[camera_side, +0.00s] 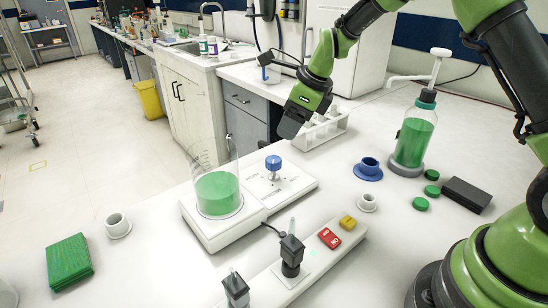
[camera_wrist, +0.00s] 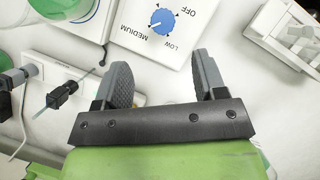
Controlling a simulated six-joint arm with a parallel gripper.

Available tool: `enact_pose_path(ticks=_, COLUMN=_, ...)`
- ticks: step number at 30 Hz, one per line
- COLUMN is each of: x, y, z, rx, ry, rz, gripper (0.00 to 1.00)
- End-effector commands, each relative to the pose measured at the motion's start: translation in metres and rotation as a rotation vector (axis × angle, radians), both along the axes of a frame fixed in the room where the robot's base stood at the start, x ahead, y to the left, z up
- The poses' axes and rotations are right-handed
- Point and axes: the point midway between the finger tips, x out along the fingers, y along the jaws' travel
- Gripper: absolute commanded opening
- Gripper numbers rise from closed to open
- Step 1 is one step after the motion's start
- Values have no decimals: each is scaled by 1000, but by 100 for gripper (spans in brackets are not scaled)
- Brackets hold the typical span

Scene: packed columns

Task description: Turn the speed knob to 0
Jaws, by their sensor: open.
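The blue speed knob (camera_side: 273,163) stands upright on the white panel (camera_side: 300,184) of the stirrer, right of the beaker. In the wrist view the knob (camera_wrist: 162,21) shows from above, with OFF, LOW and MEDIUM printed around it. Its white mark points toward the MEDIUM side; the exact setting is hard to tell. My gripper (camera_wrist: 163,75) is open and empty, its two fingers apart, with the knob beyond the fingertips. In the side view my gripper (camera_side: 287,132) is above and behind the panel, apart from the knob.
A glass beaker of green liquid (camera_side: 218,192) stands on the stirrer plate beside the knob. A white rack (camera_side: 322,130) stands behind my gripper. A power strip (camera_side: 315,262) with plugs lies in front. A green bottle (camera_side: 413,140) stands at right.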

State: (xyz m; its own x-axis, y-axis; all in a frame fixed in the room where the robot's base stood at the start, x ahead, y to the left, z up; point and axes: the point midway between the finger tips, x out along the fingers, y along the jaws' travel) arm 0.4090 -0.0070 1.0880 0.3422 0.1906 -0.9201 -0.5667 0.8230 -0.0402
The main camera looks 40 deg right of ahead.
Motion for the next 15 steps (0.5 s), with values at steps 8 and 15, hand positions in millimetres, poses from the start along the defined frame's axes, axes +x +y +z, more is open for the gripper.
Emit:
enact_pose_path(ticks=8, x=10, y=1, z=-30, rx=32, ry=31, rz=-83, gripper=65)
enact_pose_path(ticks=15, x=25, y=10, z=-72, rx=31, ry=32, rz=-80, gripper=65)
